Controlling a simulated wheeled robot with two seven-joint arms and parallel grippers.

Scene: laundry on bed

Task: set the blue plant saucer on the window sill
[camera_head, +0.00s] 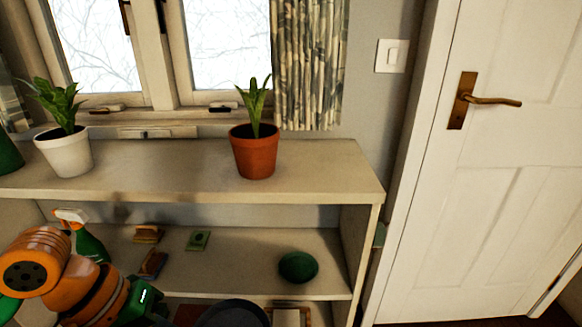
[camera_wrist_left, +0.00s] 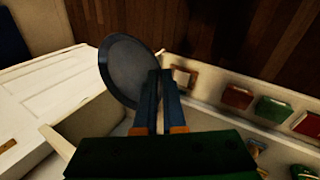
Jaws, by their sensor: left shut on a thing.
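A dark blue-grey round saucer (camera_wrist_left: 128,72) shows in the left wrist view. My left gripper (camera_wrist_left: 160,80) is shut on its rim. In the head view the saucer (camera_head: 232,314) is cut off by the bottom edge, in front of the lower shelves. My left gripper (camera_head: 150,303) is beside it at the bottom left, its fingertips not clearly seen. The pale window sill (camera_head: 185,160) runs under the window, at the top of the shelf unit, well above the saucer. My right gripper is in neither view.
A white pot (camera_head: 66,153) and a terracotta pot (camera_head: 254,155) with plants stand on the sill, with clear space between them. A green round object (camera_head: 298,267), a spray bottle (camera_head: 88,243) and small packets (camera_head: 198,240) are on the shelf below. A white door (camera_head: 480,190) is at right.

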